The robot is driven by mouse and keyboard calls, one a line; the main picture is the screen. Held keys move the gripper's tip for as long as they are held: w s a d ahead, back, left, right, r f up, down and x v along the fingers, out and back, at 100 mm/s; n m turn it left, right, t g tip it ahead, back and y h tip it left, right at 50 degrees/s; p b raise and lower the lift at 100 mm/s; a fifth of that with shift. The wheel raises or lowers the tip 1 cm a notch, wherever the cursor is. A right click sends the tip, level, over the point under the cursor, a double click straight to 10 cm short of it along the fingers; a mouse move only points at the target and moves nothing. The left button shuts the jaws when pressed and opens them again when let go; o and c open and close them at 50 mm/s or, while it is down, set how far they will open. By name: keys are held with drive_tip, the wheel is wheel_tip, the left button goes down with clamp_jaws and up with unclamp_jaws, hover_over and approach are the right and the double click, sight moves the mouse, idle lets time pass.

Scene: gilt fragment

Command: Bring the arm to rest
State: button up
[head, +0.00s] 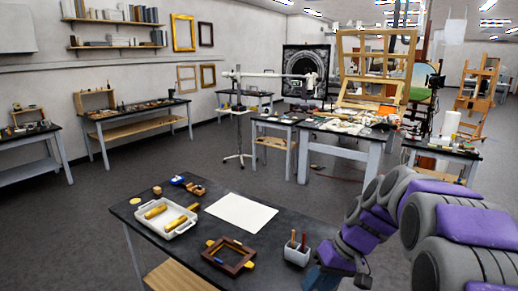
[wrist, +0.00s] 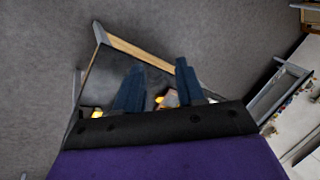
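My arm comes in from the right of the head view, grey with purple covers. My gripper (head: 325,278) hangs low at the near right corner of the dark-topped table (head: 300,222), close to the white holder (head: 297,256) with red-brown and dark handles. In the wrist view my gripper (wrist: 158,66) shows two blue fingers spread apart with nothing between them. The table (wrist: 104,72) lies below the fingers. Small yellow pieces show near the finger bases, partly hidden by the gripper body.
The table holds a white tray (head: 181,227) with gold pieces, a white sheet (head: 241,212), a brown frame (head: 243,265), a blue item (head: 177,180) and small wooden blocks (head: 197,190). Another cluttered table (head: 374,150) stands behind. Grey floor (head: 80,225) is clear to the left.

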drive_tip(key=s+f+m+h, duration=0.1)
drive_tip(key=s+f+h, duration=0.1)
drive_tip(key=s, duration=1.2)
drive_tip(key=s+f+m+g+h, duration=0.1)
drive_tip(key=s+f+h, duration=0.1)
drive_tip(key=s, duration=1.3)
drive_tip(key=shift+s+d+f+g+h, duration=0.2)
drive_tip(key=shift+g+h, duration=0.1)
drive_tip(key=shift+h, duration=0.3)
